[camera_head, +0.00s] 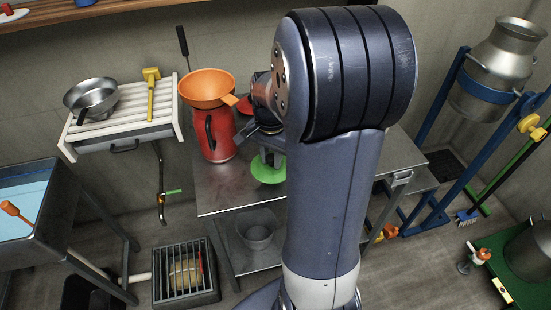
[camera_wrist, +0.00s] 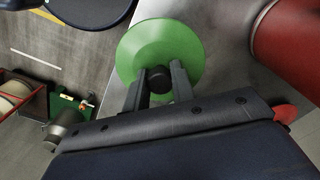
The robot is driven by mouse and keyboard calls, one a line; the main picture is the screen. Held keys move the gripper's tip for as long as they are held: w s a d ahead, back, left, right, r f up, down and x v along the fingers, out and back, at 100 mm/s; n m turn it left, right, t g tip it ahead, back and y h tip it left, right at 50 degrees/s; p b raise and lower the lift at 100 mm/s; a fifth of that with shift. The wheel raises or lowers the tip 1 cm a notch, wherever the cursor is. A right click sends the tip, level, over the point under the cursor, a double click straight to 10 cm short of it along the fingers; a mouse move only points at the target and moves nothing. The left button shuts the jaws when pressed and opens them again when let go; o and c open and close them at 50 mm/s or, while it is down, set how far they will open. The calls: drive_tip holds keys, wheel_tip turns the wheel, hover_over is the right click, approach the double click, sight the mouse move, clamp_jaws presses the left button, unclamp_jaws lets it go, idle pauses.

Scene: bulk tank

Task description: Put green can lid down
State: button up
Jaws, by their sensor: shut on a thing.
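The green can lid (camera_head: 268,170) is a round disc over the steel table (camera_head: 205,195), partly hidden by my arm in the head view. In the wrist view the lid (camera_wrist: 185,45) lies beyond my fingertips, with a dark round knob (camera_wrist: 159,79) at its middle. My gripper (camera_wrist: 160,82) is shut on that knob, one finger on each side. The gripper (camera_head: 270,155) is partly hidden behind my arm in the head view. I cannot tell whether the lid touches the tabletop.
A red can (camera_head: 219,135) with an orange funnel (camera_head: 207,86) on it stands on the table left of the lid. A white draining rack (camera_head: 110,125) holds a steel pan (camera_head: 92,98). A grey bucket (camera_head: 257,236) is on the lower shelf. A metal churn (camera_head: 505,55) hangs at right.

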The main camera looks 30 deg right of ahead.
sight(271, 170)
drive_tip(key=shift+f, duration=2.55)
drive_tip(key=shift+f, duration=0.1)
drive_tip(key=o, duration=1)
wheel_tip(271, 170, up, 12)
drive_tip(key=shift+r+p, duration=0.15)
drive_tip(key=shift+p, duration=0.25)
